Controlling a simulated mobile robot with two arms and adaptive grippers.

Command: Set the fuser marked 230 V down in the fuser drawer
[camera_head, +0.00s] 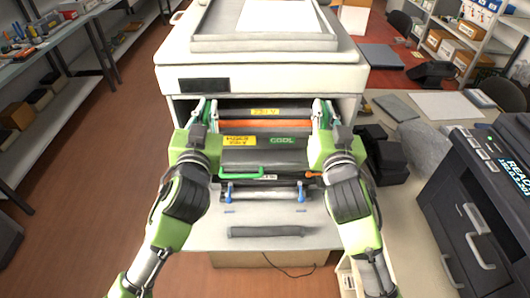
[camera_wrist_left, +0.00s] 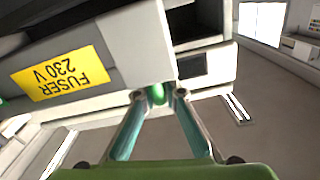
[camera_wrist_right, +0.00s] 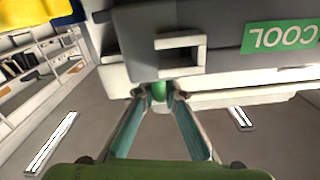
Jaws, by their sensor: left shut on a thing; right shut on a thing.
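The fuser is a wide dark unit with pale ends and an orange strip along its top (camera_head: 265,124). A yellow label reading FUSER 230 V (camera_head: 238,140) and a green COOL label (camera_head: 282,140) are on its front. My left gripper (camera_head: 208,108) is shut on its left end and my right gripper (camera_head: 323,108) on its right end. Both wrist views show the fingertips on the end blocks (camera_wrist_left: 140,45) (camera_wrist_right: 140,72). The fuser is level at the white printer's open front. A yellow 230 V label (camera_head: 265,111) shows behind it. I cannot tell whether the fuser touches the drawer.
The white printer (camera_head: 260,78) stands behind the fuser. Below are a green handle (camera_head: 240,171), blue-tipped parts (camera_head: 265,192) and a pale panel with a dark slot (camera_head: 268,232). A dark printer (camera_head: 485,200) and black boxes (camera_head: 378,155) are on the right. Shelves line the left.

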